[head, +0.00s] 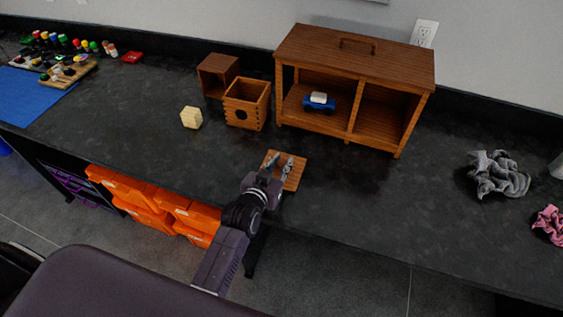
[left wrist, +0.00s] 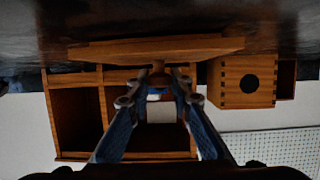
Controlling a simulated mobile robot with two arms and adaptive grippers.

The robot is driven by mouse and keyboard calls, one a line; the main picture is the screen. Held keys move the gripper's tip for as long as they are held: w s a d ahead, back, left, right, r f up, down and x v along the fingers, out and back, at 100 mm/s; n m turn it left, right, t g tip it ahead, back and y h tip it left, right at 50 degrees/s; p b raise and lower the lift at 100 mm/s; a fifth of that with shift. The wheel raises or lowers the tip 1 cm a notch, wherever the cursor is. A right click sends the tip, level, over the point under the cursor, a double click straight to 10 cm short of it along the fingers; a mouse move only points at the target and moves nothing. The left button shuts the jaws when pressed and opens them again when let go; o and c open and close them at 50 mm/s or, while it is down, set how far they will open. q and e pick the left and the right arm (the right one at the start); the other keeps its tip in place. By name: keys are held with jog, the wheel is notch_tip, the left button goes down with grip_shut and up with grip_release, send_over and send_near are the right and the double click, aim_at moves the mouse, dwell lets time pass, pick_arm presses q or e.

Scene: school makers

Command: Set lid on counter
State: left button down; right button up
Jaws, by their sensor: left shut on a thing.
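The lid (head: 294,179) is a flat square wooden plate, over the front part of the dark counter (head: 350,210) in the head view. My left gripper (head: 280,166) is shut on the lid from above. In the left wrist view, which is upside down, the lid (left wrist: 200,46) shows edge-on, with its small round knob (left wrist: 158,72) between the fingertips. It lies level and very close to the counter; I cannot tell whether it touches. My right gripper is not in view.
Behind stand an open wooden box (head: 246,103) with a round hole, a small box (head: 217,72), a pale block (head: 191,117), and a wooden cabinet (head: 350,60) holding a blue toy car (head: 319,103). Grey cloth (head: 498,174) lies right. The counter between is clear.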

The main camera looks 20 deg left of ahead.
pick_arm(q)
jog(key=c, duration=1.7)
grip_release()
jog(key=shift+c, duration=0.2)
jog(key=v, duration=1.2)
jog(key=shift+b, duration=0.3)
